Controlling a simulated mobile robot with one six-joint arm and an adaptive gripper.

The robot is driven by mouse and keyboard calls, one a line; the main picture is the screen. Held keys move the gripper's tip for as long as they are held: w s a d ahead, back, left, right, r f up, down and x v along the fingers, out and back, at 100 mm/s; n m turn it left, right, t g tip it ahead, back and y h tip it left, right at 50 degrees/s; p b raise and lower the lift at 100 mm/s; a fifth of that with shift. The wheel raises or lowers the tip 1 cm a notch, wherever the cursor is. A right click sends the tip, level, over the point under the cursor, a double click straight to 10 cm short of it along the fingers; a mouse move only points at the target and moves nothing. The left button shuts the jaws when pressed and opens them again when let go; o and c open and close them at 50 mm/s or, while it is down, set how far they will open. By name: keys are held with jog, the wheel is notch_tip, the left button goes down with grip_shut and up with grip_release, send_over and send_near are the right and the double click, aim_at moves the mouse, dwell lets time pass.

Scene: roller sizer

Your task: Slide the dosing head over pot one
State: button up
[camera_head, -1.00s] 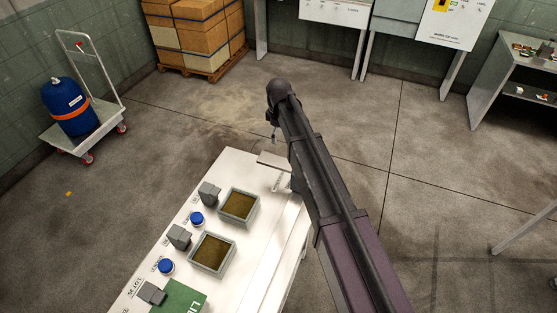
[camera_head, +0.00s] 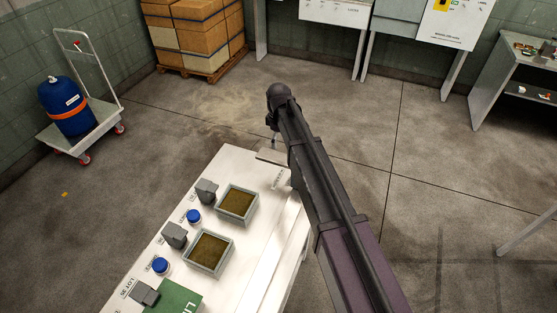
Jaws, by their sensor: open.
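My gripper (camera_head: 273,142) is small and dark at the end of my arm, by the far end of the white bench (camera_head: 262,225). It hangs in front of or above a flat grey plate (camera_head: 270,156) there; I cannot tell whether they touch. No object shows in it. Two square grey containers filled with brown material stand on the bench, a far one (camera_head: 237,203) and a near one (camera_head: 211,251). I cannot tell whether either is pot one, nor pick out the dosing head. My arm hides part of the bench's right side.
Grey blocks (camera_head: 174,235) and blue-capped round items (camera_head: 161,265) line the bench's left side, with a green panel (camera_head: 178,298) at the near end. A trolley with a blue drum (camera_head: 70,105) and stacked cartons (camera_head: 195,35) stand beyond.

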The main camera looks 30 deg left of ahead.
aim_at(279, 158)
jog(key=shift+f+b, duration=4.1)
jog(key=shift+f, duration=0.3)
jog(key=shift+c, duration=0.2)
jog(key=shift+s, duration=0.1)
jog(key=c, duration=1)
